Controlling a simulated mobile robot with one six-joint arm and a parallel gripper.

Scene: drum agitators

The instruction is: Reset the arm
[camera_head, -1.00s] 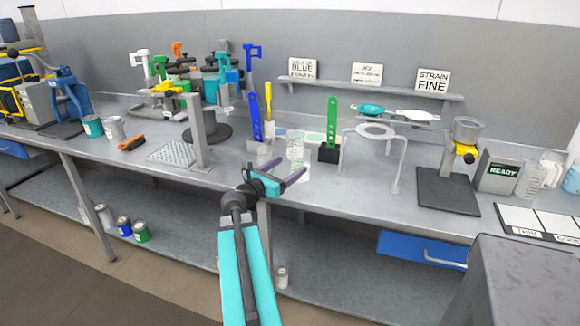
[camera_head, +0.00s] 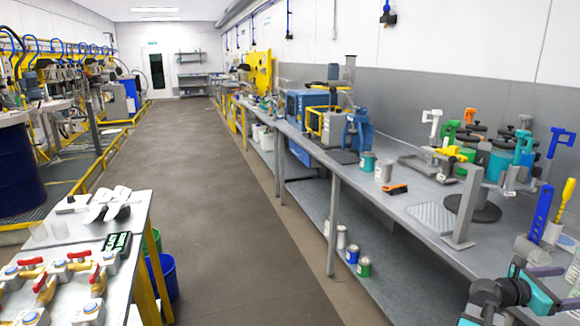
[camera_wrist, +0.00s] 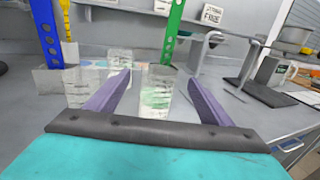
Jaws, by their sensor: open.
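My gripper (camera_wrist: 160,95) is open, with its two purple fingers spread apart in the wrist view. Clear containers (camera_wrist: 150,92) stand beyond and between the fingers; I cannot tell how near they are, and nothing is clamped. In the head view my turquoise and black arm end (camera_head: 510,290) shows at the lower right corner, by the bench's front edge, with the fingertips partly cut off by the frame.
The long grey bench (camera_head: 420,238) runs along the right wall. A blue upright (camera_head: 540,212) and a grey stand (camera_head: 466,208) are near my arm. A green upright (camera_wrist: 173,30) stands ahead in the wrist view. A side table (camera_head: 60,228) with red-handled valves is at left; the aisle floor (camera_head: 190,130) is clear.

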